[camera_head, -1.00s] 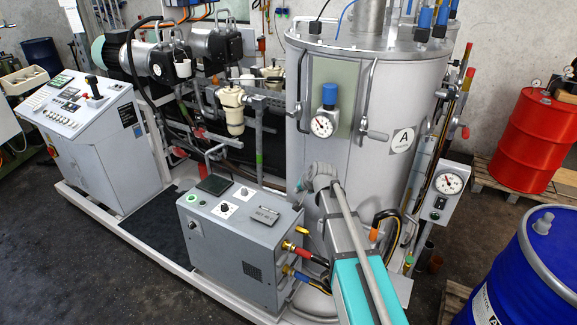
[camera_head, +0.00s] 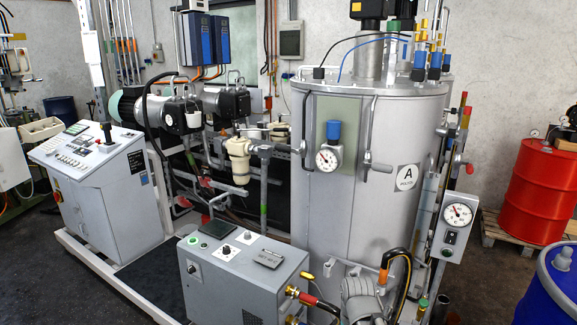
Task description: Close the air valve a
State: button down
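A tall grey tank (camera_head: 330,205) with a round "A" label (camera_head: 408,177) stands right of centre. A blue-knobbed regulator with a round gauge (camera_head: 327,157) is on its front. Several valves with blue bodies and yellow or green tops (camera_head: 434,60) stand on its lid. A valve with a red knob (camera_head: 461,160) is at the tank's right side.
A grey box with hoses (camera_head: 243,270) stands in front of the tank. A control console (camera_head: 95,185) is at the left. A gauge panel (camera_head: 456,224) is beside the tank. A red drum (camera_head: 538,185) and a blue drum (camera_head: 550,285) are at the right. Dark floor is free at the lower left.

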aim_at(280, 147)
jog(key=k, duration=0.65)
jog(key=u, duration=0.55)
jog(key=i, duration=1.25)
jog(key=z, duration=0.4)
